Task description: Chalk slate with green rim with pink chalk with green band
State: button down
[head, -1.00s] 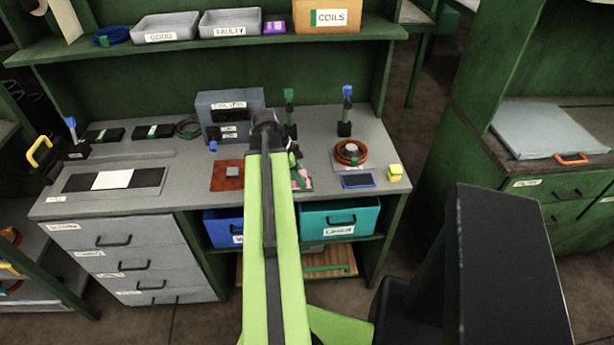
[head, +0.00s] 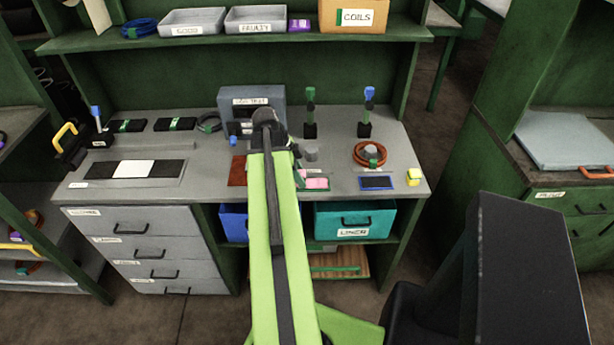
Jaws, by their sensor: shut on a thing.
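The small slate with a green rim (head: 316,184) lies on the bench just right of my arm. A pink patch shows on its face, and its left part is hidden. My gripper (head: 297,164) is mostly hidden behind my raised lime arm, at the slate's left side. It is shut on the chalk, of which almost nothing shows, so I cannot tell whether it touches the slate. A slate with a blue rim (head: 376,183) lies further right, with a dark, bare face.
A copper coil (head: 382,156) lies behind the blue-rimmed slate, and a yellow block (head: 413,177) to its right. A grey cylinder (head: 310,153) and two upright tools stand behind. A grey test box (head: 250,97) stands at the back. A red mat (head: 237,172) lies left of my arm.

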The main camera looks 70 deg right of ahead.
jog(key=shift+w+a, duration=0.25)
jog(key=shift+w, duration=0.3)
jog(key=shift+r, duration=0.1)
notch_tip(320, 180, up, 6)
jog(key=p, duration=0.6)
notch_tip(320, 180, up, 3)
jog(key=p, duration=0.3)
jog(key=shift+r, duration=0.1)
